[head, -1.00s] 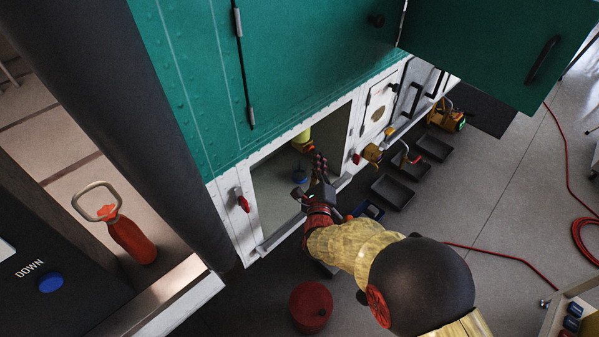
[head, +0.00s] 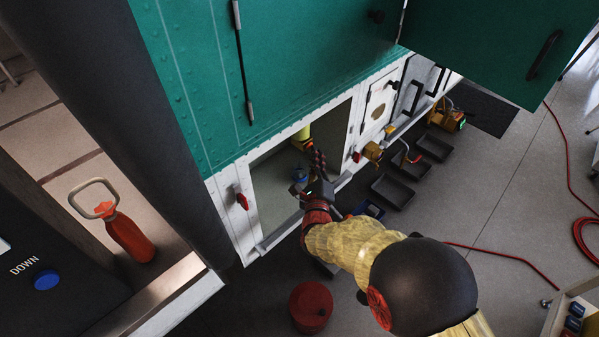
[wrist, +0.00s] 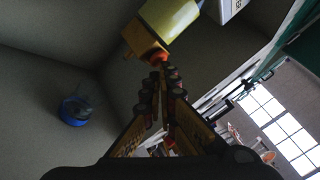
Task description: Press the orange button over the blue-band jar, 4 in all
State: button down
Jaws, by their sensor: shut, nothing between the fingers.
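The orange button (wrist: 157,55) sits on the end of a yellow fixture (wrist: 165,22) with a pale green-yellow body. The fixture also shows in the head view (head: 302,136) inside the open bay. The jar with the blue band (wrist: 76,110) stands on the bay floor, to the left in the wrist view; it shows small in the head view (head: 300,174). My gripper (wrist: 163,75) is shut and empty, with its fingertips just below the button in the wrist view. I cannot tell whether they touch it. In the head view my gripper (head: 318,158) reaches into the bay.
The bay's white frame (head: 232,212) surrounds the opening, with a red handle (head: 242,201) at left. A small white box (wrist: 224,8) is beside the fixture. Black trays (head: 393,191) and a red canister (head: 311,306) stand on the floor. Open floor lies to the right.

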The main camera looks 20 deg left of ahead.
jog(key=shift+a+r, duration=0.2)
jog(key=shift+r, duration=0.05)
jog(key=shift+d+b, duration=0.2)
jog(key=shift+b, duration=0.2)
jog(key=s+d, duration=0.2)
jog(key=d, duration=0.3)
jog(key=shift+s+d+f, duration=0.2)
jog(key=shift+d, duration=0.15)
dwell(0.3)
dwell(1.8)
